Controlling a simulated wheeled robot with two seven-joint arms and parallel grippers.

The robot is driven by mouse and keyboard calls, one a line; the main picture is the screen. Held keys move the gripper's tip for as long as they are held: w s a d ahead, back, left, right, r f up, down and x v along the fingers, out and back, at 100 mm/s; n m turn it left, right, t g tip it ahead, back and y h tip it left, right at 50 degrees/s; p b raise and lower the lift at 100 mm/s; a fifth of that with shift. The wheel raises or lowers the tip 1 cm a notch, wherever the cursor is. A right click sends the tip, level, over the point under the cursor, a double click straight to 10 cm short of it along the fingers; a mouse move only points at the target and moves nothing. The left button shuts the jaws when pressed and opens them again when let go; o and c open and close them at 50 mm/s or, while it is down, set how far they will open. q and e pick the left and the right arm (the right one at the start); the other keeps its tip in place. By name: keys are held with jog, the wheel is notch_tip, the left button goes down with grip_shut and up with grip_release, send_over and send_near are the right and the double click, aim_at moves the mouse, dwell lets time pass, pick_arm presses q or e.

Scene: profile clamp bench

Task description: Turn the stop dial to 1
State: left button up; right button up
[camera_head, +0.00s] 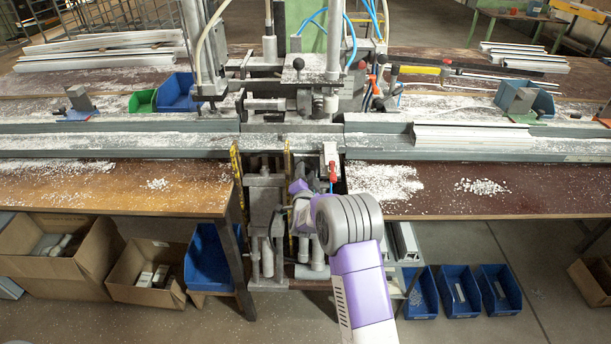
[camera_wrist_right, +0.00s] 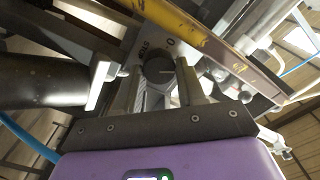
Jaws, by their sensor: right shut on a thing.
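The stop dial (camera_wrist_right: 158,69) is a dark round knob on a grey plate with markings, including a 0 near its upper edge. It sits between the two fingers of my right gripper (camera_wrist_right: 160,78), which is shut on it. I cannot tell which mark the dial is at. In the head view my right gripper (camera_head: 300,192) is at the front of the clamp machine, below the bench rail, and its own wrist hides the dial there. My left gripper is not in view.
A yellow bar (camera_wrist_right: 180,28) runs close above the dial in the wrist view. A red-handled lever (camera_head: 332,172) stands close to the right gripper. Long metal profiles (camera_head: 472,136) lie on the bench at right. Blue bins (camera_head: 460,292) and cardboard boxes (camera_head: 60,262) stand below.

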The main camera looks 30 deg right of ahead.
jog(key=o, duration=0.8)
jog(key=p+v, duration=0.1)
jog(key=v, duration=0.6)
jog(key=shift+s+a, duration=0.2)
